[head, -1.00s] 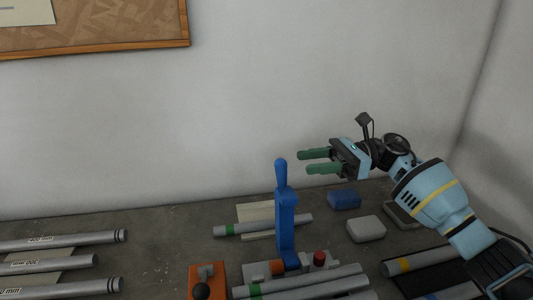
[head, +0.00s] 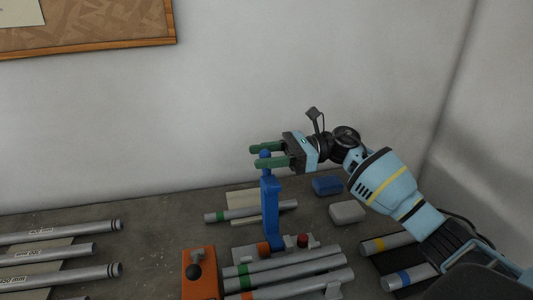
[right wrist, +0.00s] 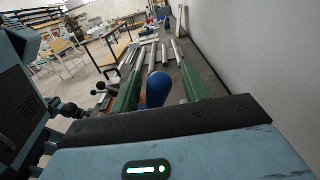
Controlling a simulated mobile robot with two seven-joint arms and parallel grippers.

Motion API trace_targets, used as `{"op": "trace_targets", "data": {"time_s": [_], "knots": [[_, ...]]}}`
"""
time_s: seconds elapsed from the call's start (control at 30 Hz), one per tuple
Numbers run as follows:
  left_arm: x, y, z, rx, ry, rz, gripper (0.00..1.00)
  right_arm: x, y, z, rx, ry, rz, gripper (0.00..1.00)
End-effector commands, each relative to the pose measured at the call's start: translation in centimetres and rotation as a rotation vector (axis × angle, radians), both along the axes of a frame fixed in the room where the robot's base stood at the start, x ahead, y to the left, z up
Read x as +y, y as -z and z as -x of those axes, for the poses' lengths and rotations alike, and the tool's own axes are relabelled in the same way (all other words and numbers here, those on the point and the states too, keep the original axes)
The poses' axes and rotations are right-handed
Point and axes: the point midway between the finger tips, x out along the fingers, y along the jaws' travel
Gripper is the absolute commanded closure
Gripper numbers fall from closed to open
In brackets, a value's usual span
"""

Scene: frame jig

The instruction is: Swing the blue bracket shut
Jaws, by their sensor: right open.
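The blue bracket (head: 270,212) stands upright on the bench, with a rounded knob (head: 265,157) at its top. My right gripper (head: 267,154) is open at the height of the knob. Its two green fingers reach in from the right, one on each side of the knob. In the right wrist view the blue knob (right wrist: 158,89) shows between the green fingers, with a visible gap on its left. I cannot tell whether either finger touches it. My left gripper is not in view.
An orange block with a black ball knob (head: 201,272) sits left of the bracket. Grey tubes (head: 290,270) lie in front of it. A blue block (head: 327,186) and a pale block (head: 347,212) lie to the right. More tubes (head: 55,252) lie at far left.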

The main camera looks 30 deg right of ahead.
Motion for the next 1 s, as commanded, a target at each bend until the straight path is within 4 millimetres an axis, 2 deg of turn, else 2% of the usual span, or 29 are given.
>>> {"op": "trace_targets", "data": {"time_s": [0.2,0.5,0.57,0.8,1.0], "knots": [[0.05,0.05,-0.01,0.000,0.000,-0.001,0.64,0.03,0.14,-0.02,0.002,0.000,-0.001,0.55],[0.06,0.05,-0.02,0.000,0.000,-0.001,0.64,0.01,0.10,-0.01,0.001,0.000,0.000,0.94],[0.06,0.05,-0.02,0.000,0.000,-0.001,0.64,0.00,0.09,-0.01,0.001,0.000,0.000,1.00],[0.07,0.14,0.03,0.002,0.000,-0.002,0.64,-0.02,0.07,-0.03,-0.003,0.000,0.001,1.00],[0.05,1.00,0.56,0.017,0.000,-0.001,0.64,-0.03,-0.20,-0.10,-0.049,0.000,0.012,1.00]]}}
